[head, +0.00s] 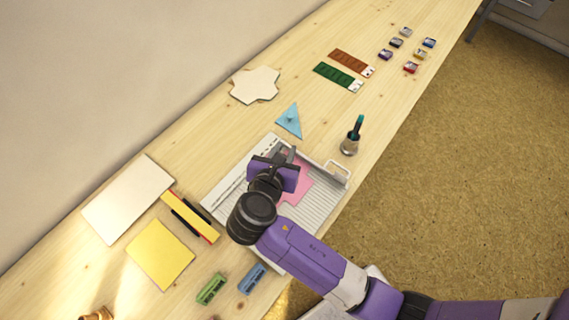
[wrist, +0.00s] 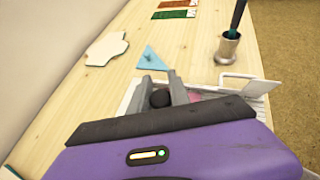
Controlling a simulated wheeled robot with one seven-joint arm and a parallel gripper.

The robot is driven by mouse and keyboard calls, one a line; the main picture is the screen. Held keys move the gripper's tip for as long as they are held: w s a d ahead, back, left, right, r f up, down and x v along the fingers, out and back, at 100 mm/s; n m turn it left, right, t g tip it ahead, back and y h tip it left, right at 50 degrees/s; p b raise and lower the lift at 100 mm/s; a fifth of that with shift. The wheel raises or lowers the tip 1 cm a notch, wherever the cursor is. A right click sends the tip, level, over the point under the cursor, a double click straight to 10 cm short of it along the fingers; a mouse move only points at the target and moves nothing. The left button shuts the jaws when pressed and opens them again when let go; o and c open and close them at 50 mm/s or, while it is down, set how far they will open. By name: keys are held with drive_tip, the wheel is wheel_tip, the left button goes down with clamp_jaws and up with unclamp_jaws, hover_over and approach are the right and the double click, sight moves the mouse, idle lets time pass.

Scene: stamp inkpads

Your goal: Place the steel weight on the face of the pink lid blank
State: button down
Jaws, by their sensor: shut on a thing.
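The pink lid blank (head: 299,188) lies on a ribbed white tray with raised edges. My gripper (head: 291,156) is over the tray and hides part of the blank. In the wrist view a sliver of the pink blank shows just right of the fingers. My gripper (wrist: 161,84) is shut on a dark round thing (wrist: 160,98), which looks like the top of the steel weight. The weight's lower part is hidden by the gripper, and I cannot tell whether it touches the blank.
The tray (head: 325,202) has a wire handle (head: 337,171) at its right. A blue triangle (head: 290,120) with a knob and a metal cup (head: 349,145) holding a teal-handled tool stand beyond it. A yellow sheet (head: 160,254), green block (head: 211,289) and blue block (head: 252,278) lie nearer.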

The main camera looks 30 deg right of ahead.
drive_tip(key=shift+f+b, duration=0.3)
drive_tip(key=shift+f, duration=3)
drive_tip(key=c, duration=1.2)
unclamp_jaws()
drive_tip(key=shift+f, duration=0.15)
drive_tip(key=shift+c, duration=0.2)
drive_tip(key=shift+a+r, duration=0.1)
drive_tip(key=shift+r, duration=0.1)
drive_tip(key=v, duration=1.1)
drive_tip(key=shift+s+a+r, duration=0.15)
drive_tip(key=shift+s+a, duration=0.1)
drive_tip(key=shift+s, duration=0.1)
